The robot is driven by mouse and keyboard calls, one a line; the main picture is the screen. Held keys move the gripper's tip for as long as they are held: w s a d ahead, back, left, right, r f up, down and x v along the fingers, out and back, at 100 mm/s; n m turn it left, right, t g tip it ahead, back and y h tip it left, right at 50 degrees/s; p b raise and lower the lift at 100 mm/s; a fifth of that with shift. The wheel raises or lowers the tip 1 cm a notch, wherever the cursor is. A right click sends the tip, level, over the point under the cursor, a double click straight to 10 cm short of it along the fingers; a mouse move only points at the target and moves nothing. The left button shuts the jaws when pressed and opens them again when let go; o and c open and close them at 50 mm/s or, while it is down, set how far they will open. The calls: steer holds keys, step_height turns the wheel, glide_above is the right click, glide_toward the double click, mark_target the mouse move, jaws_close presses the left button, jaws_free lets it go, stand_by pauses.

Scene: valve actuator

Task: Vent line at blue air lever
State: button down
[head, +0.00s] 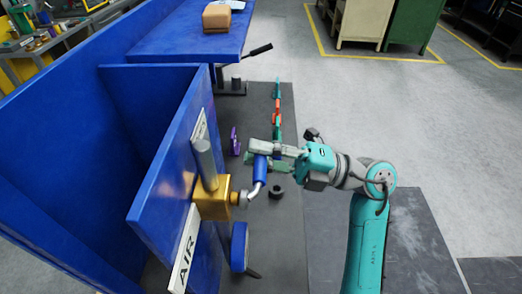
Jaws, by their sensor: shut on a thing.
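The blue air lever (260,170) has a blue grip and a bent silver arm that runs down to a brass valve body (212,203). The valve is fixed to the blue upright panel, just above a white plate marked AIR (185,250). A grey pipe rises from the valve. The lever's grip points up and away from me in the head view. My gripper (262,150) reaches in from the right and is shut on the upper end of the blue grip. The jaws hide that end.
A black ring (276,192), a purple item (235,141) and an orange-and-green item (277,117) lie beyond on the dark surface. A black-handled lever (257,50) stands farther back. Open floor lies to the right.

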steer(key=shift+f, duration=0.15)
steer(key=c, duration=1)
jaws_free()
steer(key=shift+d, duration=0.1)
steer(key=v, duration=1.1)
steer(key=shift+d+f, duration=0.1)
steer(key=shift+d, duration=0.3)
